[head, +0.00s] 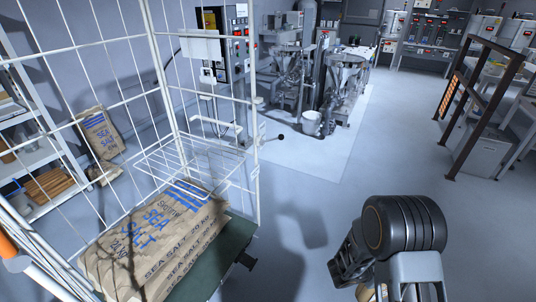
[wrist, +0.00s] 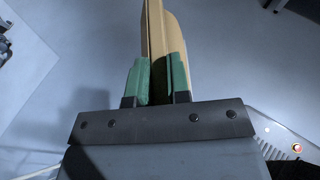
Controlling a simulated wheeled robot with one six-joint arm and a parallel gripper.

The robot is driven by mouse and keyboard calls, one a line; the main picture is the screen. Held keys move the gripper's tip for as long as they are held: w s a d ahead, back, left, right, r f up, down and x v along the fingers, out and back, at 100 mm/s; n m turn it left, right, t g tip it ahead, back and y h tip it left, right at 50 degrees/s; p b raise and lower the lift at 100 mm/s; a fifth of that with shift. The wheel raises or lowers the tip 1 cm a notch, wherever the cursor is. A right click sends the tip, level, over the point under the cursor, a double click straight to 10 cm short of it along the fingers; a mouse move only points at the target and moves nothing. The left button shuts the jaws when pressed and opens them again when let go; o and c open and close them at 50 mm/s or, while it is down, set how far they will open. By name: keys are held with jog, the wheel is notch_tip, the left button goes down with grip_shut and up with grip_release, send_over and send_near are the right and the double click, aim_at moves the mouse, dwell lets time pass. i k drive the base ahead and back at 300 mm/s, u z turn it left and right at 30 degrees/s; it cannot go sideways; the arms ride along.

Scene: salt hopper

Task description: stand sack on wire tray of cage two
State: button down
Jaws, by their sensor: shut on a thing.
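My gripper (wrist: 160,78) has its green-padded fingers shut on a tan, upright, narrow thing, which looks like a small sack (wrist: 153,30) seen edge-on. In the head view my arm is at the lower right, and only a bit of tan shows beside it at the bottom edge; the fingers are hidden. A white wire cage (head: 258,150) stands at the left, with a wire tray (head: 190,163) inside it. The tray looks empty. My gripper is to the right of the cage, well apart from it. No cage number is readable.
Large sea salt sacks (head: 160,240) lie stacked on the cage's green base (head: 225,262). Another sack (head: 102,133) leans near shelving (head: 35,150) behind. Machines (head: 345,85) stand at the back, and a brown rail frame (head: 470,105) at the right. The middle floor is clear.

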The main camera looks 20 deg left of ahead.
aim_at(214, 170)
jog(key=i, duration=1.95)
jog(key=u, duration=4.1)
jog(key=i, duration=1)
